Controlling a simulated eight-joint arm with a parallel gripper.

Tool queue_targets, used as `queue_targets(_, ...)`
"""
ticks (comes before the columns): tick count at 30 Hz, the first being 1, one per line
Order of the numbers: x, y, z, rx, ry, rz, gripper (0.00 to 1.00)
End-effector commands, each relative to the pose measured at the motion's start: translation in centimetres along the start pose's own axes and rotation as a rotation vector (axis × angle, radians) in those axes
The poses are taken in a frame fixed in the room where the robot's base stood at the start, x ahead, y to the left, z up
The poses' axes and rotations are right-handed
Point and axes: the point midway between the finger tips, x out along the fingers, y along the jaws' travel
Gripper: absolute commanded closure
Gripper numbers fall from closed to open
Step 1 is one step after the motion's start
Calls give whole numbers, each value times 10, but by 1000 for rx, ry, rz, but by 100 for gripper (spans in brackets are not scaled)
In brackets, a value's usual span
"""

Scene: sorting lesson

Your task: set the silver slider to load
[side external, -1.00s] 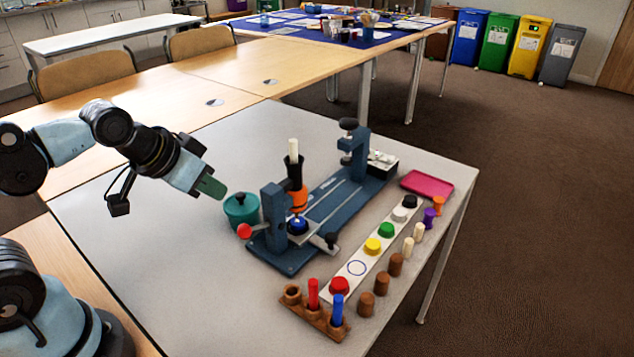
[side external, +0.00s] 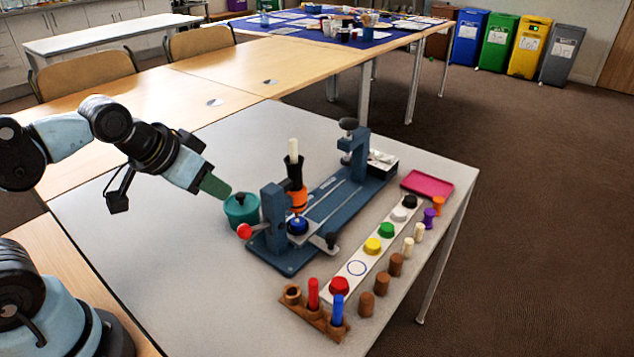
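A blue machine (side external: 330,205) stands on the grey table. A silver flat part with a black knob (side external: 322,241) sticks out at its near end; I cannot tell whether this is the silver slider, nor read any load mark. A dark box with a silver top (side external: 383,158) sits at the machine's far end. My gripper (side external: 217,188) hangs above the table, left of the machine, close to a teal lidded pot (side external: 241,209). Only a green fingertip side shows, so its opening is hidden. I see nothing held in it.
A red ball knob (side external: 244,231) juts from the machine's left. A white strip with coloured knobs (side external: 357,268), loose pegs (side external: 381,283) and a brown peg holder (side external: 315,315) lie at the right front. A pink tray (side external: 427,184) lies behind. The left table area is clear.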

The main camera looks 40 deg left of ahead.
Motion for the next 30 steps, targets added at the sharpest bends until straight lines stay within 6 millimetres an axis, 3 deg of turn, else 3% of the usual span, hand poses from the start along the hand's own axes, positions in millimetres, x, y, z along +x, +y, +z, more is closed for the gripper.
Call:
queue_targets(1,-4,0,-3,0,0,0,66)
queue_targets(5,-21,0,-15,0,0,0,49)
queue_targets(12,-55,0,-39,-1,-1,0,49)
queue_targets(23,-52,27,-75,-191,-150,25,49)
queue_targets(30,-39,62,-108,-380,-307,-3,49)
